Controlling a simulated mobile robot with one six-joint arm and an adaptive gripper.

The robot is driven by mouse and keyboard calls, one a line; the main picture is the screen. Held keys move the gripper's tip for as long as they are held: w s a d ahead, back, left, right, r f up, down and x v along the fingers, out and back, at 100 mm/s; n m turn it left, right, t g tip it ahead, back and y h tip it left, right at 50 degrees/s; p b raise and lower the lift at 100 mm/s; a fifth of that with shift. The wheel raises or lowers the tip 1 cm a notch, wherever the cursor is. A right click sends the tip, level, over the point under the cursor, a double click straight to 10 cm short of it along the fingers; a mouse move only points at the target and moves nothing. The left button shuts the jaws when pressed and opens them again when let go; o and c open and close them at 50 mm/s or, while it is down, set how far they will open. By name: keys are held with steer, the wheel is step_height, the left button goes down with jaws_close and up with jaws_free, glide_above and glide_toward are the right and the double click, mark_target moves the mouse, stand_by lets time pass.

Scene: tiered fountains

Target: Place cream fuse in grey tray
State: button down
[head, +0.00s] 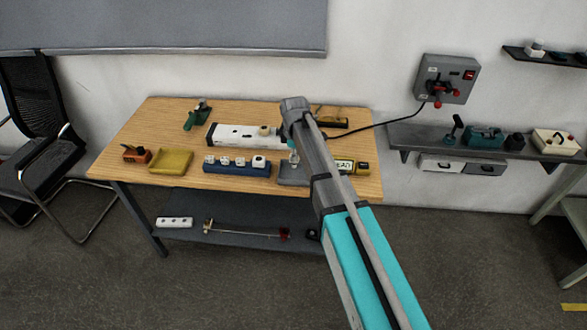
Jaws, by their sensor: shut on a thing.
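The grey tray (291,179) lies near the front edge of the wooden table, partly hidden by my arm. My gripper (293,155) points down above the tray, mostly hidden behind my arm. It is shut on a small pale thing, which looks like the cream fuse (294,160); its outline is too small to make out. I cannot tell whether the fuse touches the tray.
A blue block (236,168) with several white pieces stands just left of the tray. Behind is a white device (234,134). A yellow tray (171,161) and an orange tool (136,154) lie left. A yellow-black meter (362,168) sits right.

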steer(key=shift+w+d+f+b, duration=0.1)
steer(key=shift+w+f+b, duration=0.95)
steer(key=shift+f, duration=0.2)
steer(key=shift+w+f+b, duration=0.9)
steer(key=shift+f+b, duration=0.15)
steer(key=shift+f, duration=0.15)
steer(key=shift+w+f+b, duration=0.5)
steer(key=shift+f+b, duration=0.2)
steer(key=shift+f, duration=0.05)
steer(key=shift+s+f+b, duration=0.1)
steer(key=shift+f+b, duration=1.15)
steer(key=shift+b, duration=0.05)
steer(key=shift+f, duration=0.15)
steer(key=c, duration=0.6)
jaws_free()
steer(key=shift+r, duration=0.2)
step_height(320, 180, up, 12)
steer(key=p, duration=1.2)
